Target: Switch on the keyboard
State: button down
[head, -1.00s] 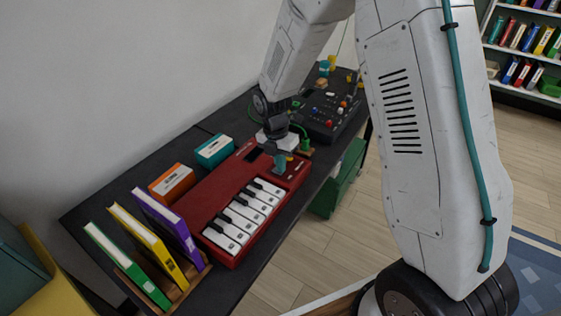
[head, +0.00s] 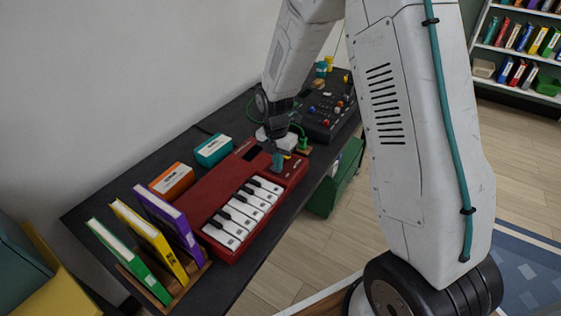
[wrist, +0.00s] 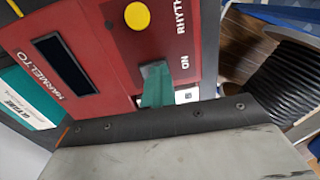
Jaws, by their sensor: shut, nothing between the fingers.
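The red keyboard (head: 218,192) lies on the dark table, its white and black keys along the near side. My gripper (head: 277,163) is shut and points down at the control panel at the keyboard's right end. In the wrist view the shut gripper's teal fingertips (wrist: 156,84) are over the red panel, close beside the "ON" label (wrist: 185,62). A small white patch (wrist: 185,95) shows just beside the fingers. A yellow knob (wrist: 137,16) and the dark display (wrist: 65,64) are also on the panel. The fingers hide part of the panel, and whether they touch it cannot be told.
An orange box (head: 172,180) and a teal box (head: 213,149) stand behind the keyboard. Upright books (head: 168,225) stand at its left end. A dark mixer panel (head: 325,112) with knobs is beyond its right end. A green crate (head: 335,182) is below the table.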

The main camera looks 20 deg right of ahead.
aim_at(272, 167)
jog(key=shift+w+a+f, duration=0.2)
jog(key=shift+w+a, duration=0.2)
jog(key=shift+a, duration=0.1)
notch_tip(272, 167, up, 14)
jog(key=shift+w+r, duration=0.15)
jog(key=shift+w, duration=0.2)
jog(key=shift+a, duration=0.15)
